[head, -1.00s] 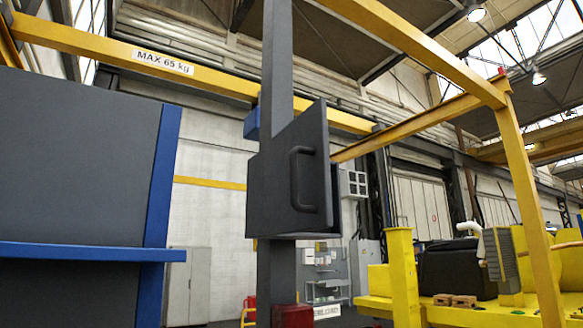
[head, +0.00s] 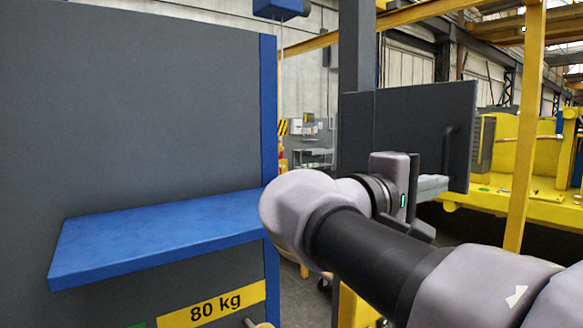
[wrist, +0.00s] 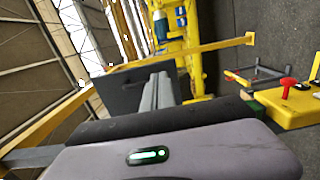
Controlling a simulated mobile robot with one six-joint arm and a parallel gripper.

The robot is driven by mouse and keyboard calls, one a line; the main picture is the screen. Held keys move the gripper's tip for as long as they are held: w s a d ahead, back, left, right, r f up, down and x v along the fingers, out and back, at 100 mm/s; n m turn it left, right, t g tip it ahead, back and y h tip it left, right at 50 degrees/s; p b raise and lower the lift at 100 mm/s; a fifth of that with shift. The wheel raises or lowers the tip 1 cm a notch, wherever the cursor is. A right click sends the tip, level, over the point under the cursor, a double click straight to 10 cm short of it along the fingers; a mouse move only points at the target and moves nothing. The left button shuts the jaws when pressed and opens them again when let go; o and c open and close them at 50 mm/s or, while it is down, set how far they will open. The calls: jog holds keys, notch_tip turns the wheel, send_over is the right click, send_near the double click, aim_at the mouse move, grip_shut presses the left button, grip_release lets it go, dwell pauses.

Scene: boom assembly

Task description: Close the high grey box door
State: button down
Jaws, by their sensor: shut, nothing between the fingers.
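The high grey box (head: 355,135) is fixed on a dark grey post. Its dark grey door (head: 415,125) stands swung out to the right, with a dark bar handle (head: 449,150) near its free edge. The door also shows as a dark panel in the wrist view (wrist: 122,92). My gripper (head: 436,184) is shut and empty, in front of the lower part of the door, left of and below the handle. In the wrist view its fingers (wrist: 160,90) overlap the door panel; I cannot tell whether they touch it. The box's inside is hidden.
A large grey cabinet with a blue edge and blue shelf (head: 160,235) fills the left. A yellow upright (head: 526,130) and yellow machinery (head: 520,185) stand at the right. A blue hoist block (head: 280,8) hangs at the top.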

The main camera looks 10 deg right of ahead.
aim_at(465, 177)
jog(key=p+x, duration=0.2)
jog(key=x, duration=0.6)
jog(key=shift+w+a, duration=0.1)
jog(key=shift+t+b, duration=0.3)
